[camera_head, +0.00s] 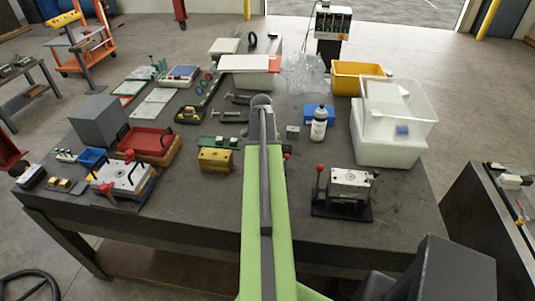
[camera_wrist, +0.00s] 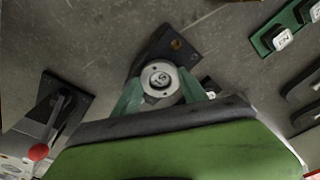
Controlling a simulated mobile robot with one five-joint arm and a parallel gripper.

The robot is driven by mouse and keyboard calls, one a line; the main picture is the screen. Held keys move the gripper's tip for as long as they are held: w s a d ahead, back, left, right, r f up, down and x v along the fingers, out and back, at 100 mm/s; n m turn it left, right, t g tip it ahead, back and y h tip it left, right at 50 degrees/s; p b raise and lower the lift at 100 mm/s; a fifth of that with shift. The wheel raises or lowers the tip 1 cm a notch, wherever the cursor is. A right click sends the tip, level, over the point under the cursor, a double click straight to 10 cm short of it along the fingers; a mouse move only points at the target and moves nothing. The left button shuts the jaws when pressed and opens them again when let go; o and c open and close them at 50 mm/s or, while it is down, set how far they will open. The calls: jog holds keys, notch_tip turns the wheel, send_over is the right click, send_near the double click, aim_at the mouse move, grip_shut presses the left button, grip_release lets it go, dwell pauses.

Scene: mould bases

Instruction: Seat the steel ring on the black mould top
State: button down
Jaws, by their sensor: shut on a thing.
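The steel ring (camera_wrist: 160,66) is a pale round piece with lettering at its centre, in the middle of the wrist view. My gripper (camera_wrist: 160,90) has its green fingers shut on either side of it. A dark block (camera_wrist: 186,52), which looks like the black mould top, shows just beyond and under the ring, with a brass-coloured round spot near one corner. The ring overlaps the block in this view; I cannot tell whether they touch. In the head view my arm hides the gripper, the ring and the block.
A black fixture with a red-knobbed lever (camera_head: 342,210) stands to the right of my arm. A yellow block (camera_head: 215,160) and a green strip (camera_head: 220,143) lie to the left. A white bottle (camera_head: 319,125) stands farther back.

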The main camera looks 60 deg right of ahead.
jog(key=shift+f, duration=0.2)
jog(key=c, duration=0.5)
grip_release()
jog(key=r+p, duration=0.5)
jog(key=a+r+p, duration=0.1)
jog(key=r+p, duration=0.5)
jog(key=a+r+p, duration=0.1)
jog(key=r+p, duration=0.5)
jog(key=shift+w+r, duration=0.15)
jog(key=shift+w, duration=0.1)
